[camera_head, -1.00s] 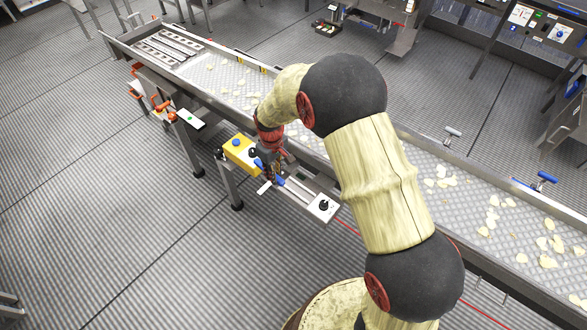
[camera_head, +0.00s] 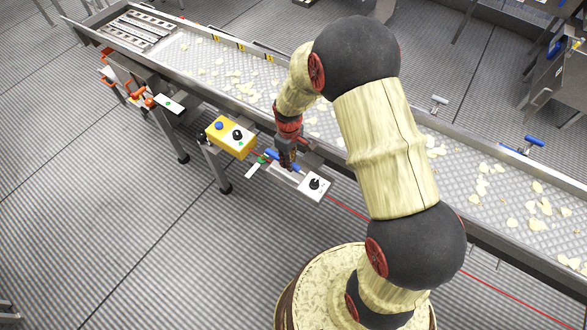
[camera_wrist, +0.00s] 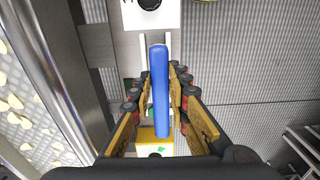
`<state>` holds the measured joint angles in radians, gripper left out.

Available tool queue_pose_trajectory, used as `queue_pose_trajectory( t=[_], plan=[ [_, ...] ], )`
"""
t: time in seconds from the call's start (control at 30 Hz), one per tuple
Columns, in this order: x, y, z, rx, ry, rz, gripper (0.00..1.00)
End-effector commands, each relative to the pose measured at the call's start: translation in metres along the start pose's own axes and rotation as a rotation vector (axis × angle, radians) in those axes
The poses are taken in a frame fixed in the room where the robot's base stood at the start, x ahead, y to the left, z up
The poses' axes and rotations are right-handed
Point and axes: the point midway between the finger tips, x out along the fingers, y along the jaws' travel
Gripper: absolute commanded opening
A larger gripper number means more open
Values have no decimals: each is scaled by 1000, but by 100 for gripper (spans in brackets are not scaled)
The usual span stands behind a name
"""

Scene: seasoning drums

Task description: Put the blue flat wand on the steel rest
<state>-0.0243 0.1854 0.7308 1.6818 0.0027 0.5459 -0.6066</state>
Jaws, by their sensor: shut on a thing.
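The blue flat wand (camera_wrist: 159,90) is held between the fingers of my gripper (camera_wrist: 160,95) in the wrist view. It points lengthwise up the picture. In the head view my gripper (camera_head: 287,162) is low over a small steel stand beside the conveyor, and part of the blue wand (camera_head: 271,155) shows at its left. The pale steel rest (camera_wrist: 143,48) shows as narrow bars beneath and beside the wand's far end. The wand covers much of the rest, so I cannot tell whether they touch.
A yellow control box (camera_head: 230,138) stands left of my gripper and a white knob panel (camera_head: 313,186) right of it. The conveyor (camera_head: 225,80) with pale chips runs behind. Other blue-handled tools (camera_head: 533,140) lie on its far edge. Open floor lies in front.

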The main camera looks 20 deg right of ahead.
Motion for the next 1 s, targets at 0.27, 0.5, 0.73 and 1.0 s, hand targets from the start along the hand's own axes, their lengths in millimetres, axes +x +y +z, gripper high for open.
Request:
queue_pose_trajectory(
  t=[0.27, 0.5, 0.73, 1.0],
  plan=[
    [16, 5, 12, 2, -1, -1, 0],
    [47, 6, 13, 0, 1, 0, 0],
    [47, 6, 12, 0, 2, 1, 0],
    [54, 6, 12, 0, 2, 1, 0]
  ],
)
